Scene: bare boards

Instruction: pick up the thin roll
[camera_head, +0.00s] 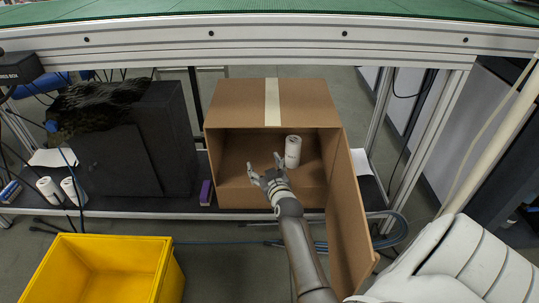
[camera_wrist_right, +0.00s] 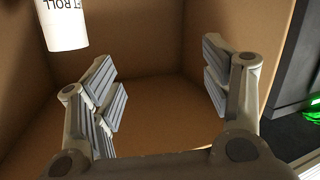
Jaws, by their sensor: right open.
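A white roll (camera_head: 293,151) stands upright inside the open cardboard box (camera_head: 228,196), toward its right side. In the right wrist view the roll (camera_wrist_right: 66,24) shows at the top left with dark lettering, partly cut off by the frame edge. My right gripper (camera_head: 265,170) reaches into the box opening, to the left of and nearer than the roll. It also shows in the wrist view (camera_wrist_right: 157,65), its fingers spread apart with nothing between them. The roll lies outside the fingers and looks untouched. My left gripper is not in view.
The box flap (camera_head: 347,215) hangs open right of my right arm. Two white rolls (camera_head: 47,189) (camera_head: 72,190) stand at the far left by a dark cabinet (camera_head: 125,160). A yellow bin (camera_head: 75,270) is at front left. A green-topped table (camera_head: 270,33) spans above.

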